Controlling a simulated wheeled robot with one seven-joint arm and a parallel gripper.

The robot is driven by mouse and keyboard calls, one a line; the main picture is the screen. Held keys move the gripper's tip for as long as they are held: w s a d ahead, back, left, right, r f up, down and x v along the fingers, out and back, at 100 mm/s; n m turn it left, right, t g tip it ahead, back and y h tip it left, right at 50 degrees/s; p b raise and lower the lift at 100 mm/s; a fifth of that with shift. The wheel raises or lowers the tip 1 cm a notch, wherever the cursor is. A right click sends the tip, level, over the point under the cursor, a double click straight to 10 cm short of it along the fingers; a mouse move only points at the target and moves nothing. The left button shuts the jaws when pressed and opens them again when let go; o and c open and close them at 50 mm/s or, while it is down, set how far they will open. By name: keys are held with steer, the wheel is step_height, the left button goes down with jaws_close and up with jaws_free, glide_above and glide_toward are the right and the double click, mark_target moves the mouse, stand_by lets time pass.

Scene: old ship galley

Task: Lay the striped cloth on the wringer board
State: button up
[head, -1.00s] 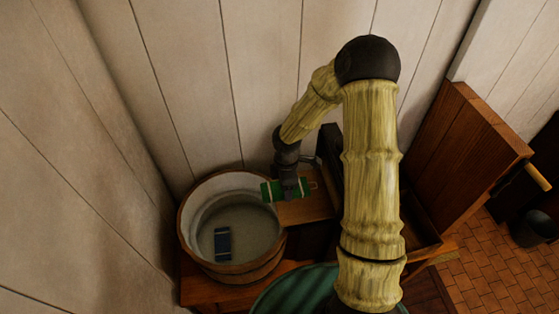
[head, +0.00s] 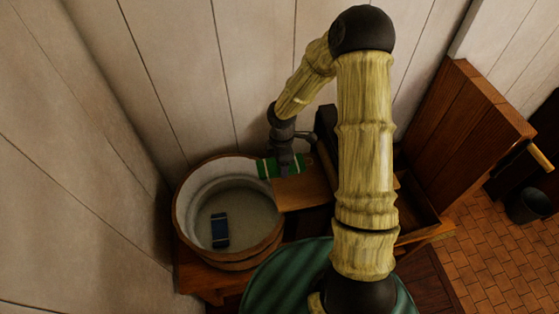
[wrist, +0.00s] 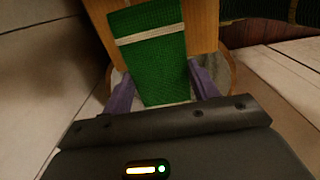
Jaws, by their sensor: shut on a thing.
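The green cloth (head: 265,168) with pale stripes lies between my gripper's fingers (head: 287,170), over the back part of the wooden wringer board (head: 303,192). In the wrist view the cloth (wrist: 155,60) is flat, with a white band across it, and the purple fingers (wrist: 163,90) press on its two sides. The board (wrist: 202,22) shows behind it there. My gripper is shut on the cloth. I cannot tell whether the cloth touches the board or is just above it. My wrist hides part of the cloth in the head view.
A round wooden tub (head: 183,215) stands left of the board, with a dark blue striped piece (head: 220,230) in it. A plank wall rises close behind. A dark upright part (head: 328,125) stands right of the board; a wooden panel (head: 465,140) is farther right.

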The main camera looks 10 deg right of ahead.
mark_target(293, 180)
steer(key=f+b, duration=0.1)
steer(key=d+f, duration=0.1)
steer(key=shift+s+d+f+b, duration=0.1)
steer(key=shift+d+f+b, duration=0.1)
steer(key=shift+f+b, duration=0.2)
steer(key=f+b, duration=0.1)
steer(key=d+f+b, duration=0.1)
steer(key=f, duration=0.1)
steer(key=shift+d+f+b, duration=0.8)
steer(key=shift+d+f, duration=0.1)
steer(key=shift+f, duration=0.3)
steer(key=o, duration=1.1)
